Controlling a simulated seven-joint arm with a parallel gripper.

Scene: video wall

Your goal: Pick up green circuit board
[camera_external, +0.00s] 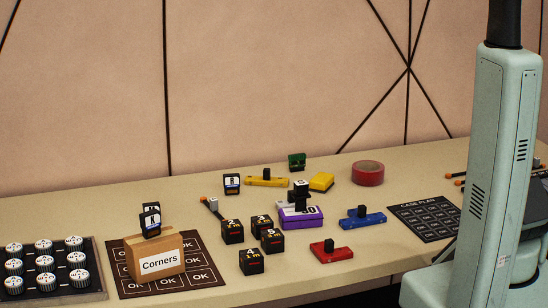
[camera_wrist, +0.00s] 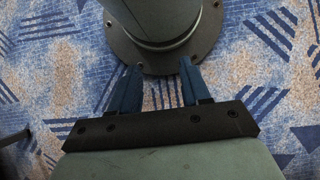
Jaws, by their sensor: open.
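A small green block-like item (camera_external: 297,161), which looks like the circuit board, stands at the back of the table against the wall, with a dark top part. It is small, so its details are hard to make out. My gripper (camera_wrist: 160,68) shows only in the wrist view. Its two blue fingers are apart with nothing between them. It points down toward my base and the patterned carpet, away from the table. The green item is not in the wrist view.
Yellow pieces (camera_external: 267,181), a red tape roll (camera_external: 368,173), a purple box (camera_external: 301,217), a blue piece (camera_external: 362,218), a red piece (camera_external: 331,251) and several black cubes (camera_external: 232,231) crowd the table's middle. A cardboard "Corners" box (camera_external: 155,258) stands left, a dark mat (camera_external: 425,219) lies right.

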